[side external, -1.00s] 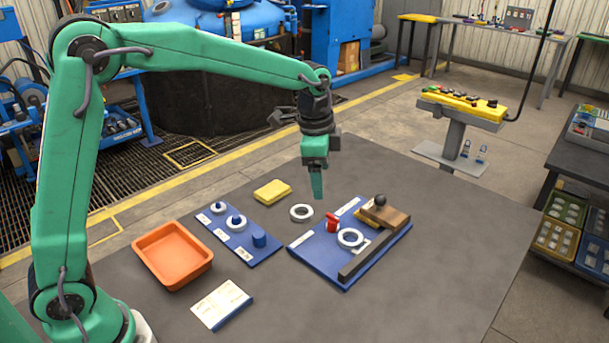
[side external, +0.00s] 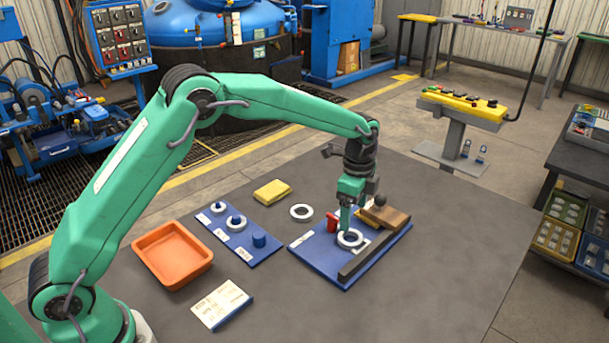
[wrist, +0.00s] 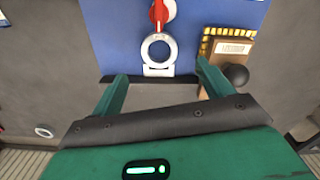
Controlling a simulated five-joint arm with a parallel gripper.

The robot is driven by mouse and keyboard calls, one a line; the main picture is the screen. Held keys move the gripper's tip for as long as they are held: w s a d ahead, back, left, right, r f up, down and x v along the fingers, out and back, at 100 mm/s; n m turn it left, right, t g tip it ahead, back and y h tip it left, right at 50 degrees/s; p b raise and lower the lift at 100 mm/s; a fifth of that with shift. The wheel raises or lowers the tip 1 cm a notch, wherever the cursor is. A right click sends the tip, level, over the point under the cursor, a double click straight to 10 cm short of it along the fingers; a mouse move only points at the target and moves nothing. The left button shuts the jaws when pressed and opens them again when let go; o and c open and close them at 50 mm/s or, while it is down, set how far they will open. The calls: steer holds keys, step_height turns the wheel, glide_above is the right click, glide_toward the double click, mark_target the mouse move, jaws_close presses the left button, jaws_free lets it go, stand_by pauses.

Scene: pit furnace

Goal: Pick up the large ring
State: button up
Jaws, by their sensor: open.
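A pale grey ring (side external: 350,238) lies flat on the blue fixture board (side external: 318,254). It looks the largest of the rings, and it also shows in the wrist view (wrist: 146,51). My gripper (side external: 349,225) is low over this board, right at the ring in the side view. In the wrist view my open gripper (wrist: 162,80) has its fingers spread wide with nothing between them, and the ring appears beyond the tips. Another pale ring (side external: 301,212) lies on the bare table, left of the board.
A red clamp (side external: 332,222) stands beside the ring. A dark bar (side external: 366,257) and a wooden block with a black knob (side external: 380,202) flank it. A blue peg board (side external: 226,235), orange tray (side external: 158,268), yellow block (side external: 272,191) and white card (side external: 221,304) lie left.

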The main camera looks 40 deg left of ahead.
mark_target(350, 241)
steer(key=shift+f, duration=1.05)
steer(key=shift+f, duration=0.1)
steer(key=shift+f, duration=2.5)
steer(key=shift+c, duration=0.5)
steer(key=shift+r, duration=0.1)
steer(key=c, duration=1.1)
